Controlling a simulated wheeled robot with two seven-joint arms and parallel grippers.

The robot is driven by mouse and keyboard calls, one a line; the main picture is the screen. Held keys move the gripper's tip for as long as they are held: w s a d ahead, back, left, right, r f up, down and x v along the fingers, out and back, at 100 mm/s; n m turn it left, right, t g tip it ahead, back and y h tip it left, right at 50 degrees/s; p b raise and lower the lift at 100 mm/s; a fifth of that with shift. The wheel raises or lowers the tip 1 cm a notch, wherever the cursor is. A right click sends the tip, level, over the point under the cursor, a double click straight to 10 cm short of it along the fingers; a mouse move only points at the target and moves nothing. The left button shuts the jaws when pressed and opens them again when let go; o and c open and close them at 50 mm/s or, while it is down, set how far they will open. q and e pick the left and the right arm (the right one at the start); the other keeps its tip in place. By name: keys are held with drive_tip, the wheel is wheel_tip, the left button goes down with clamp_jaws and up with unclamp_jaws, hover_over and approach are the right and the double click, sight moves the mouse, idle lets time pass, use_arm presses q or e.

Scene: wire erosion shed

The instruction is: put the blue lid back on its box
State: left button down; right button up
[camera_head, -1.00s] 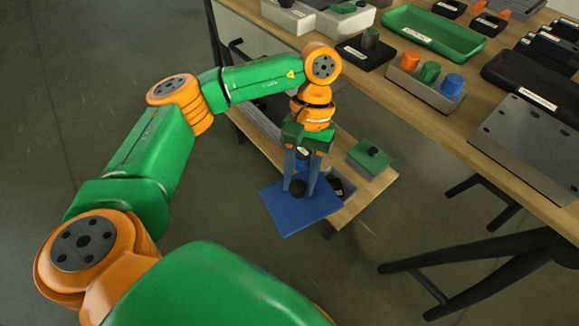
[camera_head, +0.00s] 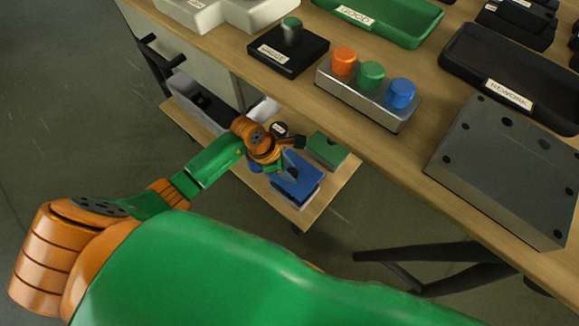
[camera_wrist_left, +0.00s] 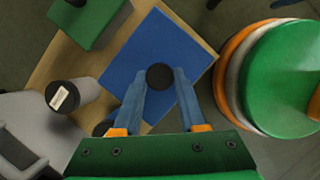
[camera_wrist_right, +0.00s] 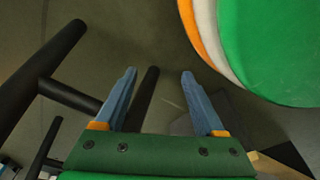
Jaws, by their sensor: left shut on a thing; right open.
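The blue lid (camera_head: 303,168) is a flat square plate with a black knob (camera_wrist_left: 159,77), seen in the head view low by the right end of the lower shelf. My left gripper (camera_wrist_left: 166,72) is shut on the knob, pointing down over the lid. In the left wrist view the lid (camera_wrist_left: 150,42) fills the middle and hides what is under it. The box is largely hidden, and I cannot tell whether the lid touches it. My right gripper (camera_wrist_right: 159,74) is open and empty over the floor, seen only in the right wrist view.
A green-lidded box (camera_head: 328,150) stands close beside the blue lid on the lower shelf (camera_head: 322,195). A black cylinder with a label (camera_wrist_left: 72,95) stands near.

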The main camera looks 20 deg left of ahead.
use_arm(q)
wheel_tip(320, 180, down, 5)
drive_tip(key=b, duration=0.3)
drive_tip(key=shift+s+b, duration=0.15)
drive_tip(key=shift+b, duration=0.2)
drive_tip(key=shift+f, duration=0.1)
use_arm(e)
drive_tip(key=w+a+r, duration=0.2)
drive_tip(key=w+r, duration=0.3)
drive_tip(key=r, duration=0.1)
drive_tip(key=shift+t, duration=0.3)
use_arm(q)
drive_tip(key=shift+f, duration=0.15)
use_arm(e)
drive_tip(key=shift+f, duration=0.1)
idle(0.8)
use_arm(q)
unclamp_jaws()
idle(0.3)
